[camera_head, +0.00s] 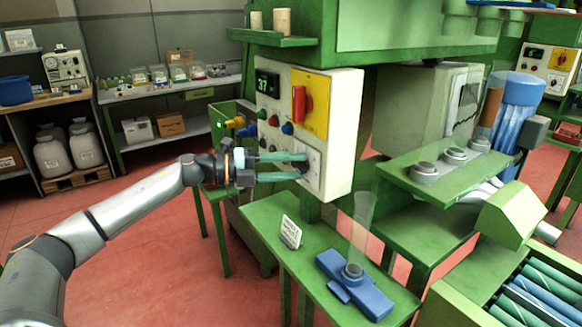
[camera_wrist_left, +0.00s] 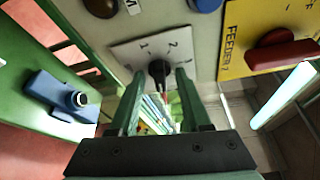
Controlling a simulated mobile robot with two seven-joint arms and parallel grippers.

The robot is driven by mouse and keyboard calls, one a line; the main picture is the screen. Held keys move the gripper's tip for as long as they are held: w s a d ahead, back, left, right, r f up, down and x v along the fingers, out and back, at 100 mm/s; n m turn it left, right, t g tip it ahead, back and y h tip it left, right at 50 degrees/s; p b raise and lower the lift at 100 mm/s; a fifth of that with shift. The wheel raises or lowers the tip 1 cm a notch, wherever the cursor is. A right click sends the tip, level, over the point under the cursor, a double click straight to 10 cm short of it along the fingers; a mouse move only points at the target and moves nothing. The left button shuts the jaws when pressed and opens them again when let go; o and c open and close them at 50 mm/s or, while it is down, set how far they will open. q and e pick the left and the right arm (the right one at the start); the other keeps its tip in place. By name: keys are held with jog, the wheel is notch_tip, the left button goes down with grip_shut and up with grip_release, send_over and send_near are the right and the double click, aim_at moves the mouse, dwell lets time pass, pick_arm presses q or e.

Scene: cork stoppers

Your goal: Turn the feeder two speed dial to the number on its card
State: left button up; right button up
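The speed dial is a black knob (camera_wrist_left: 159,70) on a white numbered plate (camera_wrist_left: 126,53) in the left wrist view; 1 and 2 are legible around it. The plate also shows on the control box (camera_head: 315,167) in the head view. My left gripper (camera_head: 306,168) reaches the plate from the left. Its two green fingers (camera_wrist_left: 158,78) stand on either side of the knob, apart, with a gap visible at each side. The knob's pointer direction is unclear. A white card (camera_head: 290,232) stands on the green table below; its writing is too small to read. My right gripper is not in view.
A yellow panel marked FEEDER with a red switch (camera_head: 301,104) is above the dial, beside a display reading 37 (camera_head: 267,84). A blue fixture (camera_head: 365,290) with a clear tube stands on the green table (camera_head: 270,222) below.

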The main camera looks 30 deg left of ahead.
pick_arm(q)
jog(key=shift+s+a+f, duration=0.1)
jog(key=shift+s+a, duration=0.2)
jog(key=shift+a, duration=0.05)
jog(key=b+v, duration=0.9)
jog(key=v, duration=0.2)
jog(key=shift+s+a+r, duration=0.15)
jog(key=shift+s+r, duration=0.1)
jog(key=shift+s, duration=0.05)
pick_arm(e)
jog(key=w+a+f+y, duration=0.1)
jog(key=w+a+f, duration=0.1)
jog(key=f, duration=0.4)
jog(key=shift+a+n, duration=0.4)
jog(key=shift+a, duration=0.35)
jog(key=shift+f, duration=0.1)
